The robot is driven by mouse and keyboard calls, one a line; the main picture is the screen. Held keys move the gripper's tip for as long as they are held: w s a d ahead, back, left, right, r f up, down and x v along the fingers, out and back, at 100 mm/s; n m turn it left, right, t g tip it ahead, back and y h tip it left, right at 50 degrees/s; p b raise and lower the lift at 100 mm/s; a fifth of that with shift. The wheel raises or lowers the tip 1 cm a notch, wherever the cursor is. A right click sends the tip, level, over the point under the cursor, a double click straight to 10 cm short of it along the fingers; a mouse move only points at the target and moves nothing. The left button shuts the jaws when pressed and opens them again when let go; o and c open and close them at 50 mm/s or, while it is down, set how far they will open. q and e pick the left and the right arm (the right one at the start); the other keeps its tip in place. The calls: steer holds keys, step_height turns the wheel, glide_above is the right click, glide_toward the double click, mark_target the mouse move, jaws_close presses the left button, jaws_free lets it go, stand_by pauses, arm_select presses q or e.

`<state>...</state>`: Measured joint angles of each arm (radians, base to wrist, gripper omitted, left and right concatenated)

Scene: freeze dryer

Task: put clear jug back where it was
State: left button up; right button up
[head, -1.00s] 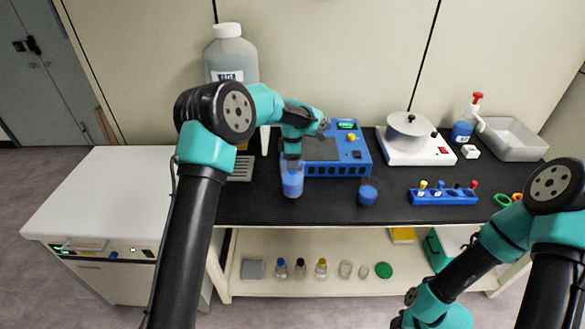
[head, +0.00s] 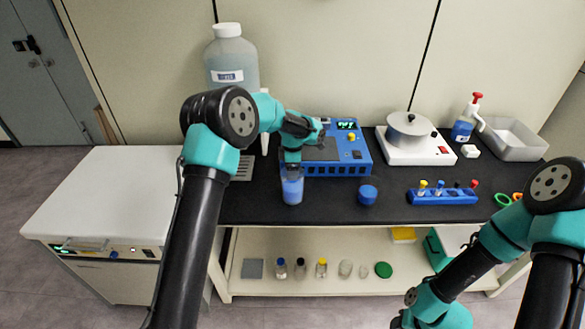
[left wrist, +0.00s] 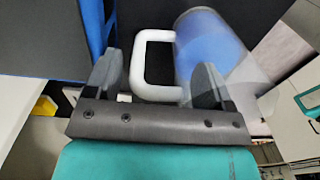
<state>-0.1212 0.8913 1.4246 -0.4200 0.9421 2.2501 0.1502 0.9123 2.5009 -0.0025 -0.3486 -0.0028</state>
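The clear jug (head: 292,188), with blue liquid inside, is upright on or just above the black bench, in front of the blue instrument. My left gripper (head: 292,160) is at the top of the jug. Contact between the jug's base and the bench cannot be told. My right arm is at the lower right; its gripper is out of view.
A small round blue item (head: 367,195) stands right of the jug. Behind are the blue instrument (head: 340,150) and a large bottle (head: 231,62). Further right are a white device with a round pot (head: 408,140), a blue tube rack (head: 443,197) and a grey tray (head: 515,140).

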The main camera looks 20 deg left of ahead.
arm_select(q)
steer(key=shift+o, duration=0.4)
step_height(320, 180, up, 12)
steer(key=shift+w+r, duration=0.15)
stand_by(0.3)
